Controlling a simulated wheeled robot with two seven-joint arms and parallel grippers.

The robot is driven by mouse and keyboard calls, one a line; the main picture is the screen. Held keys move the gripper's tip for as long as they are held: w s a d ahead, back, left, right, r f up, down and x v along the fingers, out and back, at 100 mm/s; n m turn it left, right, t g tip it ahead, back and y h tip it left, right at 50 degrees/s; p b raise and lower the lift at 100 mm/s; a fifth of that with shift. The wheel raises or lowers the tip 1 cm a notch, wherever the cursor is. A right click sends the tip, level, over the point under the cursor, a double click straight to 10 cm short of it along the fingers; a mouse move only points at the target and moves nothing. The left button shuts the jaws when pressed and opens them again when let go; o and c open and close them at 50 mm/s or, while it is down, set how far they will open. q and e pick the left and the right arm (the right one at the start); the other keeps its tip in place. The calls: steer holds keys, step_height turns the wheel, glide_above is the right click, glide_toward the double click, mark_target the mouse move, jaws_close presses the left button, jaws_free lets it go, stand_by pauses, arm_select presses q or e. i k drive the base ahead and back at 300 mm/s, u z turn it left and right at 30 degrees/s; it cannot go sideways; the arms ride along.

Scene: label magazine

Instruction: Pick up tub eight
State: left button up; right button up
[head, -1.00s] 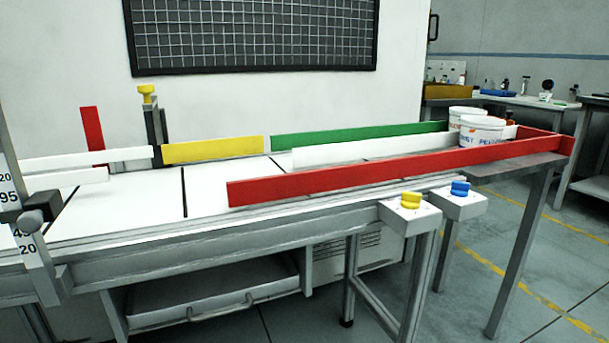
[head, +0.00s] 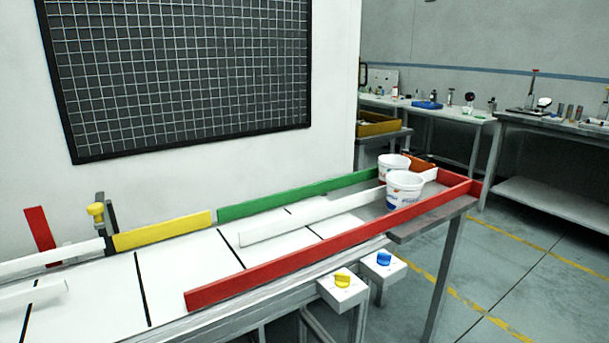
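Two white tubs stand at the far right end of the long bench, between the green and red rails. The nearer tub (head: 404,194) has a red and blue print on its side and stands close to the red rail. The other tub (head: 393,166) stands just behind it and is partly hidden by it. I cannot read a number on either tub, so I cannot tell which is tub eight. Neither of my grippers shows in the head view.
A red rail (head: 320,248), a white rail (head: 300,219), a green rail (head: 290,196) and a yellow rail (head: 162,231) run along the bench. A yellow knob (head: 342,281) and a blue knob (head: 383,259) sit on posts at the front. Floor is free at the right.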

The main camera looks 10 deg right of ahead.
mark_target(403, 188)
steer(key=z, duration=2)
steer(key=i, duration=2.75)
steer(key=u, duration=2.5)
